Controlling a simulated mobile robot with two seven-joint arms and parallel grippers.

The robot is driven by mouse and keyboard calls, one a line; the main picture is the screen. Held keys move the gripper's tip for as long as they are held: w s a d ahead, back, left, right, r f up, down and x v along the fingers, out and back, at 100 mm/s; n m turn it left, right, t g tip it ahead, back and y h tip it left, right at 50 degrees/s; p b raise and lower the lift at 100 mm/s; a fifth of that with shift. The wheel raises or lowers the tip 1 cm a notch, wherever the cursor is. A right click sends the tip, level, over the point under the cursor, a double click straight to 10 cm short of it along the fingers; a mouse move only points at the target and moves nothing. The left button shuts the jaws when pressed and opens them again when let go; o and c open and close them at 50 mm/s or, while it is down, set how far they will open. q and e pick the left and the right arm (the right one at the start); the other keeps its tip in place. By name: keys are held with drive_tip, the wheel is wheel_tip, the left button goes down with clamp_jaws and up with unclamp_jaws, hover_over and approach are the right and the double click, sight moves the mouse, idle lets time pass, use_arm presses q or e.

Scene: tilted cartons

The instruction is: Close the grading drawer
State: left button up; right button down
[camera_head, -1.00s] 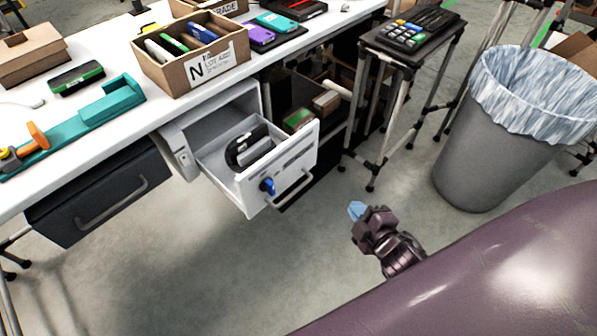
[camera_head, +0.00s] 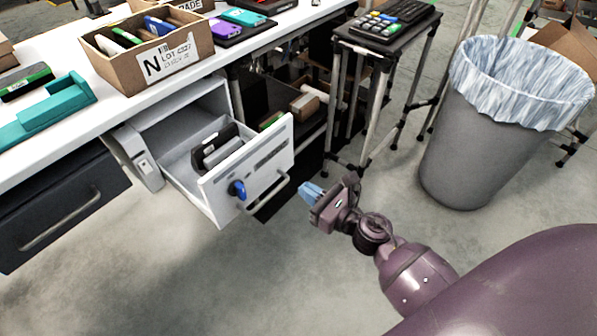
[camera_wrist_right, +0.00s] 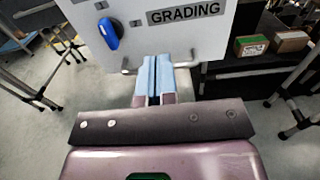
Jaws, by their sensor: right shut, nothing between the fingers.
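The grading drawer (camera_head: 250,170) is a light grey drawer pulled out from under the white bench, with dark devices (camera_head: 217,146) inside it. Its front carries a blue knob (camera_head: 237,190) and a bar handle (camera_head: 268,193). In the right wrist view the front is marked GRADING (camera_wrist_right: 184,13), with the blue knob (camera_wrist_right: 109,33) at its left. My right gripper (camera_head: 311,193) has light blue fingertips and is shut and empty, just in front of the drawer front. In the wrist view its fingertips (camera_wrist_right: 154,75) overlap the handle's height; contact cannot be told. My left gripper is not in view.
A dark closed-looking drawer (camera_head: 60,205) is at the left under the bench (camera_head: 60,123). A carton marked N (camera_head: 140,85) stands on the bench. A small black stand (camera_head: 375,55) and a lined grey bin (camera_head: 470,150) are to the right. Floor in front is clear.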

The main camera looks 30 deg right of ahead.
sight(261, 160)
drive_tip(key=x, duration=1.1)
drive_tip(key=shift+w+a, duration=0.2)
drive_tip(key=shift+w, duration=0.5)
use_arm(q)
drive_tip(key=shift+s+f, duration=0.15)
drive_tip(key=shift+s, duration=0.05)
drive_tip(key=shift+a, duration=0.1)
